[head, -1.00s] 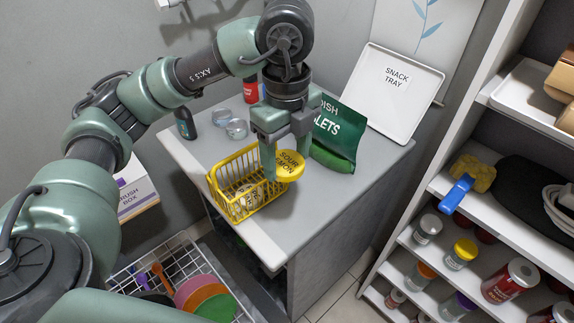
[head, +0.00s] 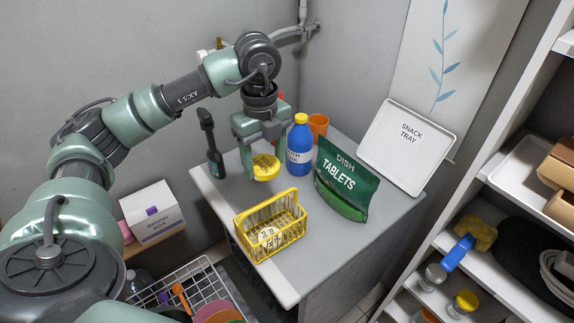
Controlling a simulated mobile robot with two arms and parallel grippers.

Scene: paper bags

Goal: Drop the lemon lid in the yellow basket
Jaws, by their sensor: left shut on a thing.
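The lemon lid (head: 266,170) is a round yellow disc with dark print, partly hidden by a finger. My left gripper (head: 262,160) is shut on it and holds it face toward the camera, past the far side of the yellow basket in the head view. The yellow basket (head: 297,236) is an open wire basket with a raised handle, standing near the front left edge of the grey counter. A white label with dark print shows inside it. The lid appears apart from the basket. My right gripper is out of view.
A blue bottle (head: 300,150) with a yellow cap stands just right of the gripper. A green dish tablets pouch (head: 340,185), an orange cup (head: 319,125) and the snack tray (head: 408,140) are farther right. The counter's front right (head: 350,240) is clear.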

